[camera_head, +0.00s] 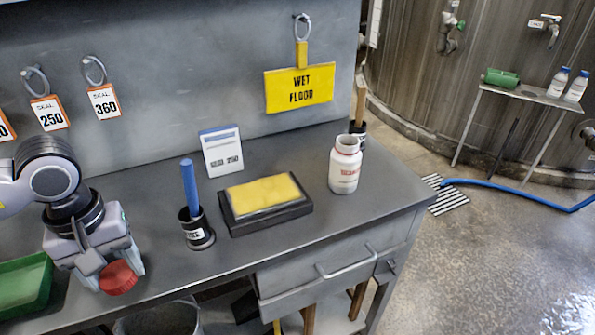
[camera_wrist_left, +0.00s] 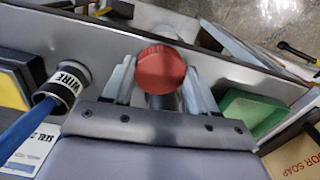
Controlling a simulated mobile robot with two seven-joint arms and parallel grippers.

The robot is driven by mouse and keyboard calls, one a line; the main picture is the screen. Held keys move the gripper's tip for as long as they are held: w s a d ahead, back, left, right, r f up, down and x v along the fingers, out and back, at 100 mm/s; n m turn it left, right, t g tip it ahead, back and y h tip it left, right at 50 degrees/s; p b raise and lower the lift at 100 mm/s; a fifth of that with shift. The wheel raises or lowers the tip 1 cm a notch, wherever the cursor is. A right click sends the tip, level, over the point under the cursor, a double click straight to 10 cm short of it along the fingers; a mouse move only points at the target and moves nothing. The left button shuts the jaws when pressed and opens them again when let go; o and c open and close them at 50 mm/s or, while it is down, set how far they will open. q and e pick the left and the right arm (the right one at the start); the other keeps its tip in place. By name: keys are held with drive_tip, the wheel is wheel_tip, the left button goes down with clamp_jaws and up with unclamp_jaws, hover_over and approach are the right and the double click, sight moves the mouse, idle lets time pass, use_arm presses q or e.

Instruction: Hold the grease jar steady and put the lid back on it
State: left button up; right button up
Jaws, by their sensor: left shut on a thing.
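The white grease jar (camera_head: 344,170) with red lettering stands upright near the right end of the grey bench. No red lid sits on its top. The red lid (camera_head: 118,278) is between the fingers of my left gripper (camera_head: 112,268), low at the front left of the bench, well apart from the jar. The left wrist view shows the round red lid (camera_wrist_left: 161,69) with a finger of my left gripper (camera_wrist_left: 158,82) on each side. I cannot tell whether the lid touches the bench. My right gripper is in neither view.
Between lid and jar stand a black cup (camera_head: 196,232) with a blue handle and a black tray (camera_head: 262,219) with a yellow pad. A white card (camera_head: 221,152) stands behind. A green bin (camera_head: 24,287) is far left. The bench's front right is clear.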

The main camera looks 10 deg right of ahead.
use_arm(q)
drive_tip(key=shift+s+a+f+m, duration=0.1)
drive_tip(key=shift+s+a+m, duration=0.15)
drive_tip(key=shift+s+m, duration=0.3)
drive_tip(key=shift+s+a+f+m, duration=0.1)
drive_tip(key=shift+s+a+m, duration=0.15)
drive_tip(key=shift+m, duration=0.4)
drive_tip(key=shift+s+a+f+m, duration=0.1)
drive_tip(key=shift+a+f+m, duration=0.1)
drive_tip(key=shift+m, duration=0.3)
